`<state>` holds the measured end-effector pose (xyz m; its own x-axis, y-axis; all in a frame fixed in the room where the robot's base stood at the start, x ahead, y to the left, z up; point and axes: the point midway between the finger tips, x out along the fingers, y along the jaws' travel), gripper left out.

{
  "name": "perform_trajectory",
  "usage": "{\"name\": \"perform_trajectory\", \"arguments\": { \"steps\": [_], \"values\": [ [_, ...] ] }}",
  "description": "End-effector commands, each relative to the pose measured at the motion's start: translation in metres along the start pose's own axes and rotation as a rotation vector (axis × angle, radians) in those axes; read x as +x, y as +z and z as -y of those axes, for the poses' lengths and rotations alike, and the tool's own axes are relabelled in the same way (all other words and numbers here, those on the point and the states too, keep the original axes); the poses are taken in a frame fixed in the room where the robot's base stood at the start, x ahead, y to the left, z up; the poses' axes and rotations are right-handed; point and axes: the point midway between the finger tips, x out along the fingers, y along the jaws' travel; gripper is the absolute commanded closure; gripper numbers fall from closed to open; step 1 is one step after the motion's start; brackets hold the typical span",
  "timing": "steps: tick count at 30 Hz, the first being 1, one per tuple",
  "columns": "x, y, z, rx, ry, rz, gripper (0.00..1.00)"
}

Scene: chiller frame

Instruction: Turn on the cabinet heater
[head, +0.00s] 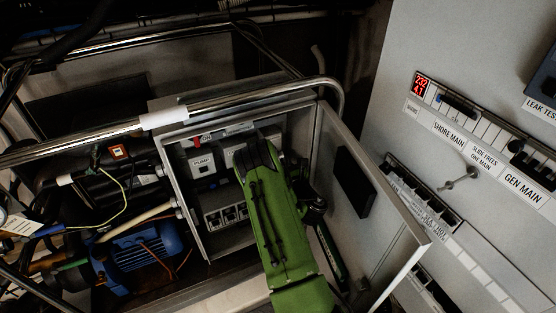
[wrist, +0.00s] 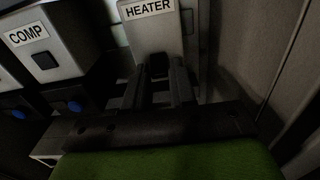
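The heater module (wrist: 152,35) is a pale box labelled HEATER at the top middle of the wrist view. A small dark switch or lever (wrist: 157,66) shows on its lower front. My gripper (wrist: 158,82) has its two dark fingers apart with a gap between them, pointing at the module's lower front. The dark part sits at or just beyond the fingertips; I cannot tell whether they touch it. In the head view my green gripper (head: 258,152) reaches into the open grey cabinet (head: 183,205) and hides most of the heater module.
A PUMP module (head: 203,165) is further left. The open cabinet door (head: 375,190) is on the right. A metal rail (head: 230,100) crosses in front of the cabinet top.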

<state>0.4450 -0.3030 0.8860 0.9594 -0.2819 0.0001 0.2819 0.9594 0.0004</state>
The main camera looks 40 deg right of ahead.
Motion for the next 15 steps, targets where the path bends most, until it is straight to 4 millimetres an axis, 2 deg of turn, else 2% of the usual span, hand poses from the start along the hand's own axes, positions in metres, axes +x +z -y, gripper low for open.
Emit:
{"name": "perform_trajectory", "arguments": {
  "steps": [1, 4, 5, 15],
  "values": [
    [0.0001, 0.0, -0.0001, 0.0, 0.0, 0.0, 0.83],
    [0.0001, 0.0, -0.0001, 0.0, 0.0, 0.0, 0.98],
    [0.0001, 0.0, -0.0001, 0.0, 0.0, 0.0, 1.0],
    [-0.0004, 0.0033, -0.0002, -0.002, 0.0, -0.027, 1.0]
  ]
}}
